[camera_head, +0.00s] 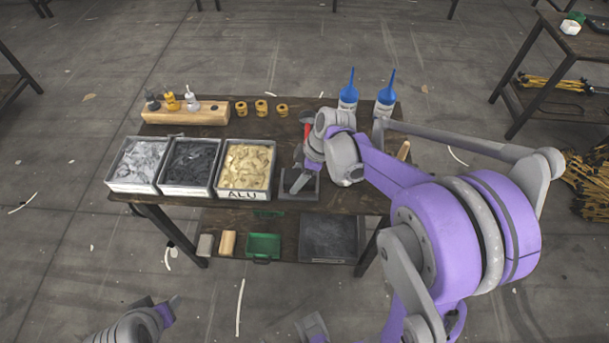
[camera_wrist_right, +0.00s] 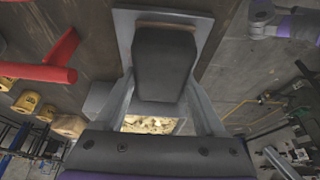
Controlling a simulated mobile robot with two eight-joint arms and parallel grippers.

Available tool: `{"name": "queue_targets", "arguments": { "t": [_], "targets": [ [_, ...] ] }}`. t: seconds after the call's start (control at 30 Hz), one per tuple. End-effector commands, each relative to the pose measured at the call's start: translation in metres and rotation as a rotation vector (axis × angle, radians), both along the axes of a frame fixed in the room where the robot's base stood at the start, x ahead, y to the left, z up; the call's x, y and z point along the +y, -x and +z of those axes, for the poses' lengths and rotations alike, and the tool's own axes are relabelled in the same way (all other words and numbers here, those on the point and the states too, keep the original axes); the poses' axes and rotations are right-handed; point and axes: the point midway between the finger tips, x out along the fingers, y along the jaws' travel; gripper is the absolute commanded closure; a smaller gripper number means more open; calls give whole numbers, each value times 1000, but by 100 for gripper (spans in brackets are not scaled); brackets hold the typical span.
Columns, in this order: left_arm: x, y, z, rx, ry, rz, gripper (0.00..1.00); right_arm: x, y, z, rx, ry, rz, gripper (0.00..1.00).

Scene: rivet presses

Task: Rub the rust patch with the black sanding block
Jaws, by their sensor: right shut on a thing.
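My right gripper (camera_head: 297,184) is at the right front part of the worktable, over a small grey metal plate (camera_head: 314,190). In the right wrist view it is shut on the black sanding block (camera_wrist_right: 165,62), held between the two grey fingers. The block is over the plate (camera_wrist_right: 203,38), which shows around its far end. A thin brown strip shows just past the block's far edge; I cannot tell if it is the rust patch, most of which would be hidden. Whether the block touches the plate is unclear. My left gripper (camera_head: 166,312) is low at the bottom left, away from the table.
Left of the plate stand three bins, the nearest marked ALU (camera_head: 242,195). Behind are a wooden block with small bottles (camera_head: 186,117), brass rings (camera_head: 261,108) and two blue-tipped bottles (camera_head: 348,95). A red-handled object (camera_wrist_right: 45,65) is close by the gripper. A lower shelf holds a green tray (camera_head: 263,247).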

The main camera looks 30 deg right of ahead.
Motion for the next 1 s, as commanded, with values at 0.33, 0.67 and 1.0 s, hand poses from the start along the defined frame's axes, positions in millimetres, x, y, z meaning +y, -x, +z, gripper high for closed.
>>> {"name": "queue_targets", "arguments": {
  "t": [0.33,0.67,1.0],
  "targets": [
    [0,0,0,0,0,0,50,15,-9,0,0,-2,0,100],
    [0,0,-2,1,0,0,50,38,-23,-2,-3,-3,1,100],
    [0,0,-1,0,0,0,50,35,-22,1,-6,-7,-1,100]
  ]
}}
